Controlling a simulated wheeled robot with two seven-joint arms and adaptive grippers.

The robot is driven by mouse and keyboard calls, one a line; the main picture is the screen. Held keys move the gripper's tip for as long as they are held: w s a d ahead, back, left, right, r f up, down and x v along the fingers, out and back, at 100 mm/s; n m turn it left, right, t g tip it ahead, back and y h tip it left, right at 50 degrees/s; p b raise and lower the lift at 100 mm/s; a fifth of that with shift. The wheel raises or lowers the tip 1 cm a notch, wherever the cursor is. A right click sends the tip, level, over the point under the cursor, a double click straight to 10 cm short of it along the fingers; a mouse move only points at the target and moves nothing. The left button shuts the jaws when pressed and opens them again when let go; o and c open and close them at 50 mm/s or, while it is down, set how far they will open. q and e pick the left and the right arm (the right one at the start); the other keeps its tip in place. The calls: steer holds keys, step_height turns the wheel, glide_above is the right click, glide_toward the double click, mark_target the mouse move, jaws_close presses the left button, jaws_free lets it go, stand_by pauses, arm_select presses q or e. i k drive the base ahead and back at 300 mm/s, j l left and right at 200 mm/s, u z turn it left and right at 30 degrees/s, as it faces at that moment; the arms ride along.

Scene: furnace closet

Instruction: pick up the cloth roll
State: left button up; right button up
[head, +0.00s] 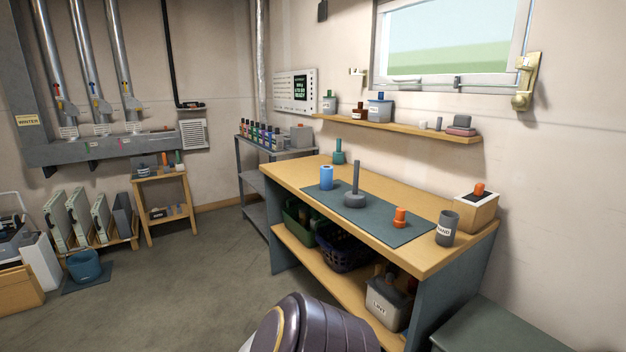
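A blue upright cylinder (326,178), which looks like the cloth roll, stands on the dark mat (374,228) on the wooden workbench (294,172). It is near the mat's far left end. A grey round-based post (355,190) stands to its right. Nothing touches or hides the roll in the head view. Neither of my grippers is in view. Only a dark, rounded part of my own body shows at the bottom edge.
An orange object (400,218), a grey labelled can (446,228) and a cardboard box (476,212) are at the bench's right part. A green item (338,152) stands at its back. A low green surface (490,325) is at lower right.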

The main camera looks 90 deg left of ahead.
mark_target(326, 171)
steer(key=u, duration=2.7)
